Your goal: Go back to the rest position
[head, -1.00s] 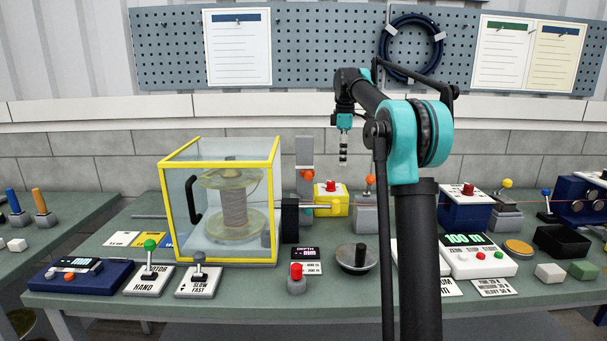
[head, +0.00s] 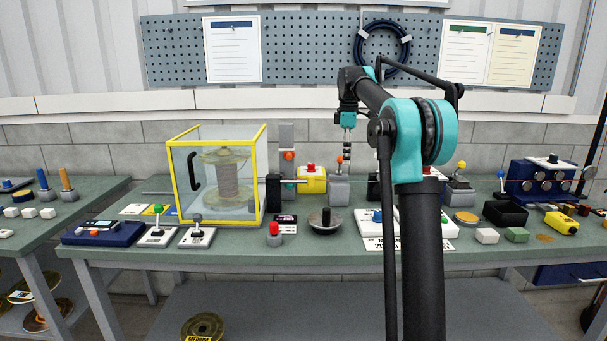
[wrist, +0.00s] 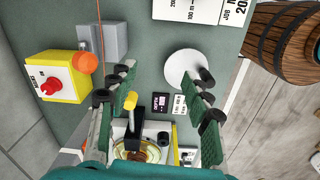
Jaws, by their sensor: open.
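My gripper (head: 347,150) hangs from my arm above the back middle of the green bench (head: 330,256), clear of everything on it. In the wrist view my gripper (wrist: 160,96) is open and empty, its two green ribbed fingers wide apart. Below and between the fingers show a black block with a yellow-tipped part and, nearer the wrist, the spool enclosure seen from above. The yellow-framed clear enclosure (head: 218,214) stands shut at the left of the bench with a grey-wound spool (head: 227,181) inside.
A barrel (wrist: 281,48) shows in the wrist view. Open air surrounds my gripper.

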